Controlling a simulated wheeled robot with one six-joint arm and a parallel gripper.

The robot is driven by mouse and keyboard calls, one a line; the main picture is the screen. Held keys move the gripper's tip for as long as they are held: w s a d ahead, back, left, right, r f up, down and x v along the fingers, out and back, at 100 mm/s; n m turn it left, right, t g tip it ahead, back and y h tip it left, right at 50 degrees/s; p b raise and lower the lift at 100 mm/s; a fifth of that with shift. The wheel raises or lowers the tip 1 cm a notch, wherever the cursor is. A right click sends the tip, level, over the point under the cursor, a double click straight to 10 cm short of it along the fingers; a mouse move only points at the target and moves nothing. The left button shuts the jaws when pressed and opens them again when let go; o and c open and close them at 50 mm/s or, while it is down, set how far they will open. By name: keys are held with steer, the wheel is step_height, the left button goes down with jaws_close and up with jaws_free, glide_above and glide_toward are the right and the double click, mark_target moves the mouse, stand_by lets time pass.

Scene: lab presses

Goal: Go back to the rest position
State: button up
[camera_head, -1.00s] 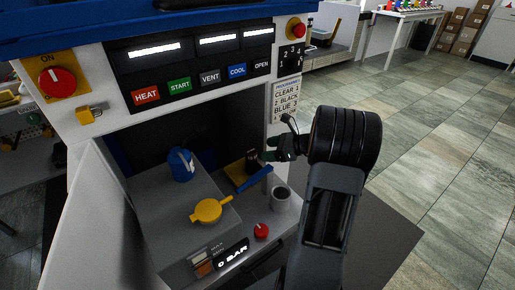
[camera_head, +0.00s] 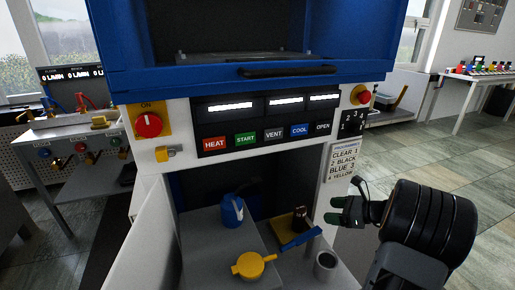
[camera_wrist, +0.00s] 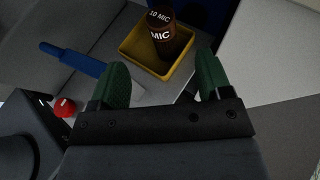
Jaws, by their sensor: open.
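My gripper (camera_head: 336,211) has green fingers and stands at the right of the press, in front of its open lower compartment. In the wrist view the two green fingers (camera_wrist: 163,84) are spread apart with nothing between them. Beyond them a brown jar (camera_wrist: 168,30) marked "10 MIC" stands in a yellow tray (camera_wrist: 143,62). The jar also shows in the head view (camera_head: 300,217), apart from the fingers.
The press (camera_head: 255,148) has a button panel, a blue hood (camera_head: 240,72) and a red knob (camera_head: 149,125). A blue container (camera_head: 232,211), a yellow lidded pot (camera_head: 250,266) and a grey cup (camera_head: 325,263) stand below. The floor at the right is clear.

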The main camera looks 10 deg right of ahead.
steer(key=s+a+r+n+g+h+p, duration=0.2)
steer(key=s+a+r+n+g+p, duration=0.15)
steer(key=a+r+n+p, duration=0.45)
steer(key=s+a+r+n+g+h+p, duration=0.1)
steer(key=s+a+r+n+g+p, duration=0.3)
steer(key=a+r+p, duration=0.5)
steer(key=s+a+r+n+t+h+p, duration=0.1)
steer(key=s+a+r+n+h+p, duration=0.1)
steer(key=r+n+p, duration=0.3)
steer(key=s+a+r+n+h+p, duration=0.2)
steer(key=s+r+n+h+p, duration=0.2)
steer(key=r+n, duration=0.5)
steer(key=shift+s+a+r+n+t+p, duration=0.15)
steer(key=shift+s+a+n+t+p, duration=0.2)
steer(key=shift+n+p, duration=0.45)
steer(key=shift+m, duration=0.3)
steer(key=shift+c, duration=0.4)
